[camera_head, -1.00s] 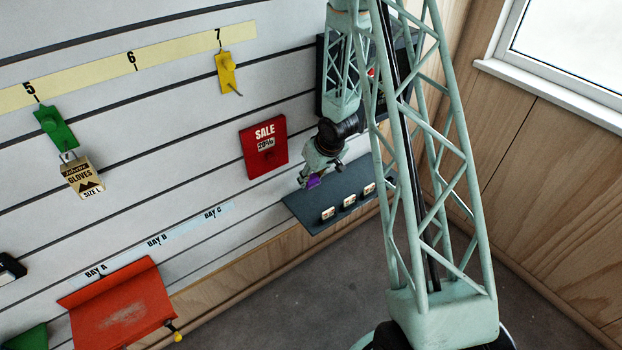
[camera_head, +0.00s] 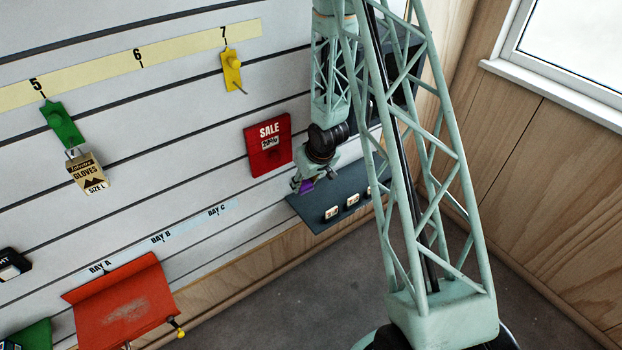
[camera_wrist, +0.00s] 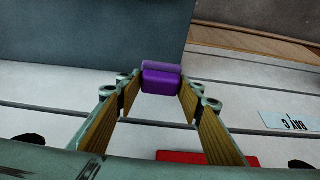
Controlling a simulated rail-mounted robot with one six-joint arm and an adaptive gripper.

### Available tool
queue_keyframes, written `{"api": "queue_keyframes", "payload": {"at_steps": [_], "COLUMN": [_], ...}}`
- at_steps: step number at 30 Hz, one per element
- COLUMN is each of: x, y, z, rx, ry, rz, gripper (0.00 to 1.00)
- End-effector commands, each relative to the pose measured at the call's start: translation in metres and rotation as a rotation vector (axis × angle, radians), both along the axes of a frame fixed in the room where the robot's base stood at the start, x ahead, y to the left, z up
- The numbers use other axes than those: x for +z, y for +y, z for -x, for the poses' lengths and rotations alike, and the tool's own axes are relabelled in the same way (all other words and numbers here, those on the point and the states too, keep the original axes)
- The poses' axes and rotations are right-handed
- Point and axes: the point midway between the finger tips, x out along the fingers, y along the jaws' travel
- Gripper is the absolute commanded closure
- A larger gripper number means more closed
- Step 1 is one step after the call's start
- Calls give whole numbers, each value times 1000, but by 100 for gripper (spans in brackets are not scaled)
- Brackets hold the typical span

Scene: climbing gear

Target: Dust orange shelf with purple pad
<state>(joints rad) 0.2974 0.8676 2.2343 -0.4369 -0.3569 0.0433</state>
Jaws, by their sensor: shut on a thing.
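The orange shelf (camera_head: 150,285) is mounted low on the slatted wall at the lower left, under the BAY A label. A pale dusty patch (camera_head: 125,312) shows on its surface. My gripper (camera_head: 303,187) is well to the right of it, beside the left end of the dark shelf. In the wrist view my gripper (camera_wrist: 160,92) is shut on the purple pad (camera_wrist: 161,81), which sits between the two fingertips. The pad also shows as a small purple patch in the head view (camera_head: 306,187).
The dark shelf (camera_head: 322,206) carries several small pale blocks. A red SALE sign (camera_head: 268,145) hangs above and left of my gripper. A green hook holds a gloves pack (camera_head: 87,173); a yellow hook (camera_head: 232,70) is higher. A yellow-tipped knob (camera_head: 180,333) sticks out at the orange shelf's right corner.

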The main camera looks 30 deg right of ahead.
Motion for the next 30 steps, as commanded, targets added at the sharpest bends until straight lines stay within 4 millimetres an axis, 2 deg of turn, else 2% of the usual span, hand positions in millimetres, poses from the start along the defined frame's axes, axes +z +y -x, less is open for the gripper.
{"api": "queue_keyframes", "payload": {"at_steps": [3, 11, 18, 24, 30], "x": [-7, -20, -33, -41, -45], "y": [26, 77, 119, 146, 158], "z": [4, 15, 33, 50, 60], "rx": [-7, -33, -61, -83, -96], "ry": [3, 2, 3, 4, 1], "rz": [-1, -1, 0, 0, -1], "gripper": [74, 74, 74, 74, 74]}}
